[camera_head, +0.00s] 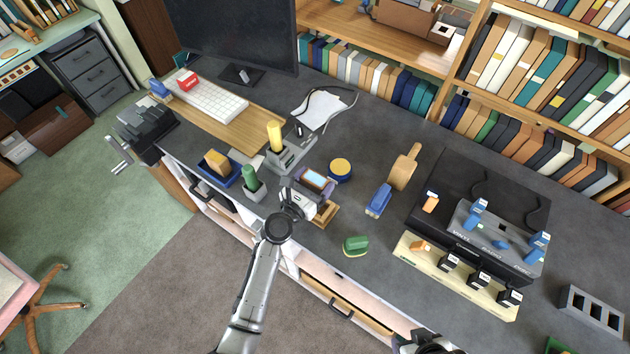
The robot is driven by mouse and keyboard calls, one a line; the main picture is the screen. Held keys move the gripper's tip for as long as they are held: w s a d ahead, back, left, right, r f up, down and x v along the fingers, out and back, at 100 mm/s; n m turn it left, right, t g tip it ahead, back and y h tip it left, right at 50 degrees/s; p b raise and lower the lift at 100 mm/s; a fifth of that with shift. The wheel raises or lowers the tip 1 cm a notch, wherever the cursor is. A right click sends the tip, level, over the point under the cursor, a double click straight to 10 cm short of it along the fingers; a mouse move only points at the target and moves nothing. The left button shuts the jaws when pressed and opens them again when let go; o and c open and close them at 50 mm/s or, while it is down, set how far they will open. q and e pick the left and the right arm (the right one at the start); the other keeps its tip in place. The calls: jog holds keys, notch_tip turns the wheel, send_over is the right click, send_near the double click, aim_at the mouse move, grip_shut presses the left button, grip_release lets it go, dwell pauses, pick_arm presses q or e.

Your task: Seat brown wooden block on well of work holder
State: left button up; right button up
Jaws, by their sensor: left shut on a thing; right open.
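My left gripper (297,202) is shut at the front of the desk, against a small purple and brown assembly. A brown wooden piece (327,214) shows just right of its fingers, and I take it for the brown wooden block. The fingers hide most of what they hold. A purple part with a light blue top (316,180) sits right behind the fingers; it may be the work holder, but its well cannot be made out. I cannot tell whether block and holder touch. My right gripper (424,343) shows only partly at the bottom edge, open and away from the block.
A dark vise (146,130) is at the desk's left end. A grey stand (290,155) with a yellow-topped piece, a blue tray (222,172) and a green-handled tool (250,180) stand close by. A green brush (356,245) and a blue tool (378,200) lie right.

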pick_arm(q)
jog(key=shift+r, duration=0.1)
dwell(0.4)
notch_tip(320, 180, down, 6)
jog(key=b, duration=0.5)
dwell(0.6)
dwell(1.0)
dwell(0.6)
jog(key=shift+f+b, duration=0.6)
jog(key=shift+f, duration=0.25)
jog(key=shift+f+b, duration=0.75)
jog(key=shift+f, duration=0.05)
jog(key=o, duration=0.9)
